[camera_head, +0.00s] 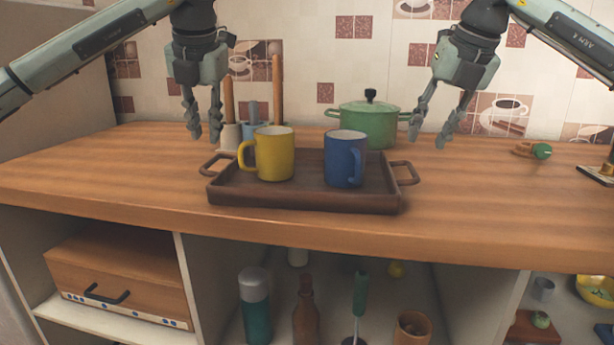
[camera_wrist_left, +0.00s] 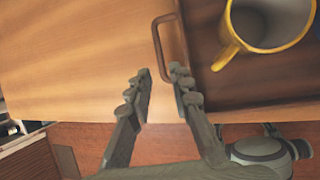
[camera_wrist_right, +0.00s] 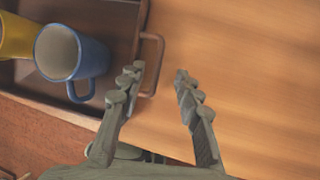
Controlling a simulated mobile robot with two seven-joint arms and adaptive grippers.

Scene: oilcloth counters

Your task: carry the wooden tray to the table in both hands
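The dark wooden tray (camera_head: 300,200) lies flat on the counter with a loop handle at each end. A yellow mug (camera_head: 274,154) and a blue mug (camera_head: 345,159) stand upright in it. My left gripper (camera_head: 205,138) is open and empty above the tray's left handle (camera_head: 212,163). In the left wrist view that handle (camera_wrist_left: 160,45) shows just beyond the fingertips (camera_wrist_left: 160,75). My right gripper (camera_head: 428,142) is open and empty, above and a little right of the right handle (camera_head: 408,172). That handle (camera_wrist_right: 158,55) also shows in the right wrist view, near the left finger.
A green lidded pot (camera_head: 370,122) stands behind the tray. Holders with wooden utensils (camera_head: 229,132) stand behind its left side. A small green-ended item (camera_head: 541,151) lies at right. Shelves below hold bottles and a wooden box (camera_head: 120,275).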

